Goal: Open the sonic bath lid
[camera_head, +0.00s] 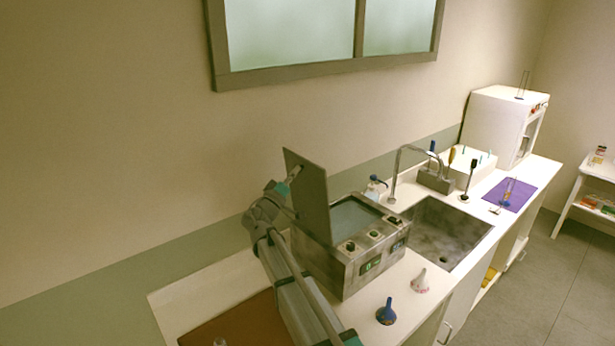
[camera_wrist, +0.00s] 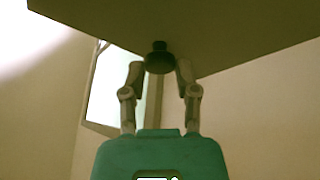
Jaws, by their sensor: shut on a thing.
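The sonic bath (camera_head: 352,250) is a grey metal box with knobs and green displays on its front, standing on the counter left of the sink. Its lid (camera_head: 308,192) stands steeply raised at the bath's left side, and the basin opening shows. In the wrist view the lid's flat face (camera_wrist: 215,30) fills the top, with a dark round knob (camera_wrist: 159,58) on it. My gripper (camera_wrist: 160,68) has its two fingers on either side of this knob, shut on it.
A sink (camera_head: 445,235) with a faucet (camera_head: 397,175) lies right of the bath. A blue funnel (camera_head: 386,312) and a pale funnel (camera_head: 420,282) stand in front of the bath. A brown mat (camera_head: 235,325) lies at the near left. A purple mat (camera_head: 509,194) lies beyond the sink.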

